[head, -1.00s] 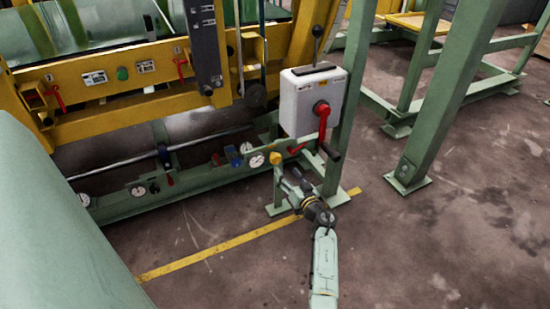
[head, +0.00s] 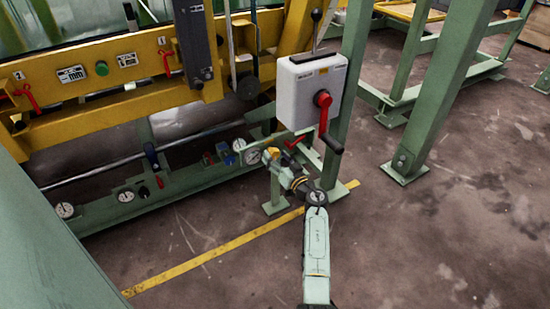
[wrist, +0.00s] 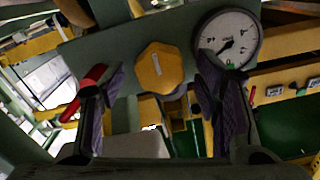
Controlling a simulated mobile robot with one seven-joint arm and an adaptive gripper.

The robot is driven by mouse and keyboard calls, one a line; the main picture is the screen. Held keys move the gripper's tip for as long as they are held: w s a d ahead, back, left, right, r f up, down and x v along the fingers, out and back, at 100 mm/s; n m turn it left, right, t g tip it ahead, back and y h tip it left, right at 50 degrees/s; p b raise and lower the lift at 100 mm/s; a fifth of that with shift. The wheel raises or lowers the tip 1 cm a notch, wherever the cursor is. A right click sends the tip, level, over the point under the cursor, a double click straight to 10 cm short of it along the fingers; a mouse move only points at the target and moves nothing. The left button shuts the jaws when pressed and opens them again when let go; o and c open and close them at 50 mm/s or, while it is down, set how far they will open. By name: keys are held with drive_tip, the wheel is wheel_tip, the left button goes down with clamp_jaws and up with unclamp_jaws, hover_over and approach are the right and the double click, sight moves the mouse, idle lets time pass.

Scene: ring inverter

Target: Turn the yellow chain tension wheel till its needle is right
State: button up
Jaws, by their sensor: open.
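The yellow wheel (wrist: 160,70), a faceted knob with a pale line on its face, sits on a green plate in the wrist view. My gripper (wrist: 160,84) is open, with one dark finger at each side of the wheel in the picture; I cannot tell whether either touches it. A round white gauge (wrist: 232,34) sits to the wheel's upper right, partly behind the right finger. Its dark needle seems to point down-left; the scale is too small to read. In the head view the gauge (head: 253,156) is just left of my gripper, which largely hides the wheel.
A grey box (head: 311,92) with a red crank (head: 324,115) stands above my gripper. A red lever (wrist: 86,90) is by the left finger. A green post (head: 440,90) stands to the right. The floor (head: 430,240) at right is clear.

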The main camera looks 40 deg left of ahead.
drive_tip(key=shift+c, duration=0.6)
drive_tip(key=c, duration=1)
